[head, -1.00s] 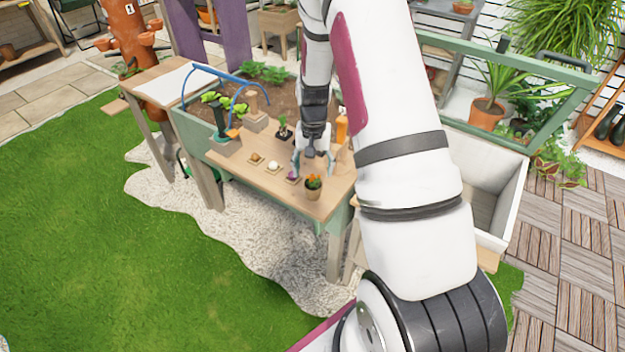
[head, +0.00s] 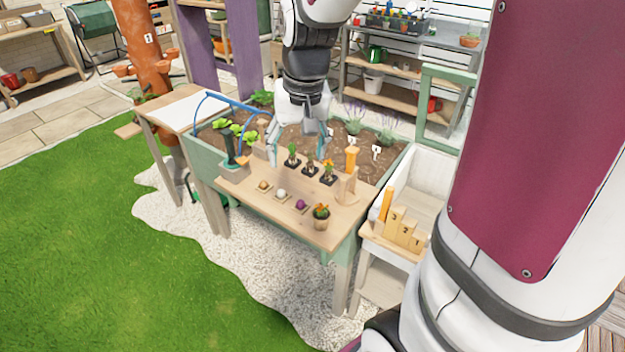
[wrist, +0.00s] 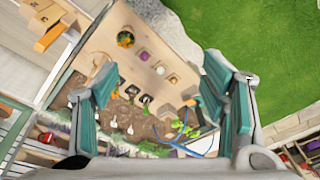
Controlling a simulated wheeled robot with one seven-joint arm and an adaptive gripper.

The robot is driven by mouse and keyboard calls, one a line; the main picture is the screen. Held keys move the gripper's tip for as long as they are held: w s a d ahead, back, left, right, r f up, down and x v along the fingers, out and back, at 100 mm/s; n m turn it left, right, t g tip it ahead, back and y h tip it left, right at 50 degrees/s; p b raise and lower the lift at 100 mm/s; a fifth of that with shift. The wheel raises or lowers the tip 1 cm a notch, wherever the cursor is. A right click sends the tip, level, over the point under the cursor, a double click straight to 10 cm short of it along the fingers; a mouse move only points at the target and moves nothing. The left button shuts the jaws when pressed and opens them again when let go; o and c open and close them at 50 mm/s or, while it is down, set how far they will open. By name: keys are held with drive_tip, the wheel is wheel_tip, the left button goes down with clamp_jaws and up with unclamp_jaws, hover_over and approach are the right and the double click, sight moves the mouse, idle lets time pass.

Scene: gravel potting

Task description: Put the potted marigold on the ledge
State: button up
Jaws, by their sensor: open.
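The potted marigold (head: 321,217), orange blooms in a small brown pot, stands upright at the front right corner of the wooden board (head: 285,222) along the planter's front. It also shows at the upper left in the wrist view (wrist: 125,39). I cannot tell whether this board is the ledge the task names. My gripper (head: 299,148) is open and empty, raised above the back of the board near the seedlings, behind and apart from the marigold. The wrist view shows its two fingers (wrist: 160,85) spread wide with nothing between them.
Several small seedlings (head: 310,168) stand in black trays at the back of the board. A row of bulbs on small squares (head: 281,194) lies left of the marigold. An orange-handled tool (head: 351,158) stands behind.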

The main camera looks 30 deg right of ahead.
drive_tip(key=s+a+r+n+t, duration=0.1)
drive_tip(key=s+a+r, duration=0.3)
drive_tip(key=s, duration=0.4)
drive_tip(key=s+a+r+n+t, duration=0.1)
drive_tip(key=s+a+r+n, duration=0.2)
drive_tip(key=s, duration=0.6)
drive_tip(key=shift+a+r+n+t, duration=0.4)
drive_tip(key=shift+a+r, duration=0.1)
drive_tip(key=shift+a, duration=0.1)
